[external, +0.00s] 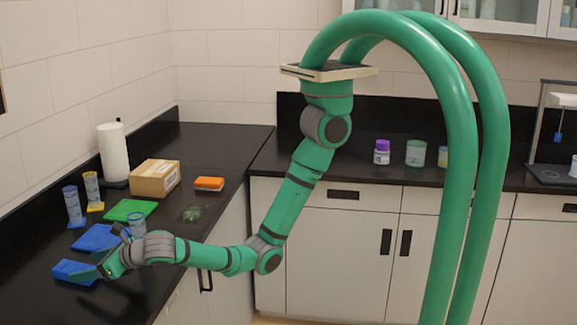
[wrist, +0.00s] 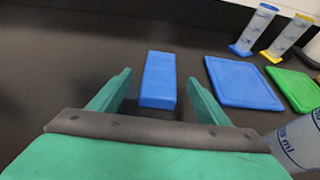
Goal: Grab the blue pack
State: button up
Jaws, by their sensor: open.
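The blue pack (wrist: 159,80) is a small blue oblong block lying on the black counter. In the wrist view it lies ahead of my gripper (wrist: 158,98), in line with the gap between the two green fingers. Its near end reaches between the fingertips, with space on both sides. In the external view the blue pack (external: 75,271) is at the lower left, and my gripper (external: 98,266) is right beside it, partly covering its right end. My gripper is open and holds nothing.
A flat blue tray (wrist: 243,82) and a green one (wrist: 297,90) lie to the right. A clear beaker (wrist: 303,140) stands close on the right. Two cylinders (external: 73,206) (external: 93,191), a box (external: 155,179) and a paper roll (external: 113,152) stand farther back. Counter left of the pack is clear.

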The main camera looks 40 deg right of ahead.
aim_at(76, 268)
jog(key=shift+x, duration=3.05)
jog(key=shift+r, duration=0.1)
jog(key=c, duration=1.3)
